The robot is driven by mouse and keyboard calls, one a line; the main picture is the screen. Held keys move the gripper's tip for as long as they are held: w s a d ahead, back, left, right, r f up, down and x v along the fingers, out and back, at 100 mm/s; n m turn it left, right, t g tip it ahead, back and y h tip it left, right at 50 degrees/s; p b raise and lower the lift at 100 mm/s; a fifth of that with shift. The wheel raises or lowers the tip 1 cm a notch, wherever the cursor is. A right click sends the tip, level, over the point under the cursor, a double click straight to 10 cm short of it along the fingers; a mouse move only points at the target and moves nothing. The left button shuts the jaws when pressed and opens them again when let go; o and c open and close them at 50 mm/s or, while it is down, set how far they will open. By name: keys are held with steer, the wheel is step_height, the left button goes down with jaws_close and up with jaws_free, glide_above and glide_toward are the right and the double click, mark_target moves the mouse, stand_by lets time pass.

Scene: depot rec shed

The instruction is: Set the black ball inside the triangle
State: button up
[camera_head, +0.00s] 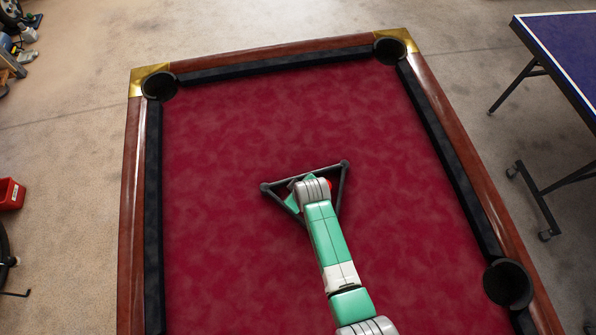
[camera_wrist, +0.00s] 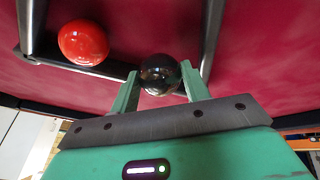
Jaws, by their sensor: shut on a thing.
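The black ball (camera_wrist: 160,74) is between the two fingers of my gripper (camera_wrist: 166,82) in the wrist view, and the gripper is shut on it. The dark triangle (camera_head: 303,177) lies on the red cloth of the pool table, and part of its frame shows in the wrist view (camera_wrist: 78,67). A red ball (camera_wrist: 83,42) rests by a corner of the triangle; a sliver of it shows in the head view (camera_head: 329,184). I cannot tell how high the black ball is above the cloth.
The pool table has raised wooden rails (camera_head: 131,220) with dark cushions. Pockets show at the far left (camera_head: 160,86), far right (camera_head: 390,50) and right side (camera_head: 508,284). The cloth (camera_head: 270,115) around the triangle is clear. A blue table-tennis table (camera_head: 570,45) stands at right.

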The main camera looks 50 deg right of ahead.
steer(key=shift+f+b, duration=0.65)
steer(key=shift+f, duration=0.2)
stand_by(0.5)
steer(key=o, duration=1.1)
steer(key=shift+o, duration=0.2)
steer(key=shift+r, duration=0.1)
steer(key=p+v, duration=0.2)
steer(key=v, duration=0.5)
steer(key=shift+s+r, duration=0.15)
steer(key=shift+r, duration=0.1)
steer(key=shift+a, duration=0.1)
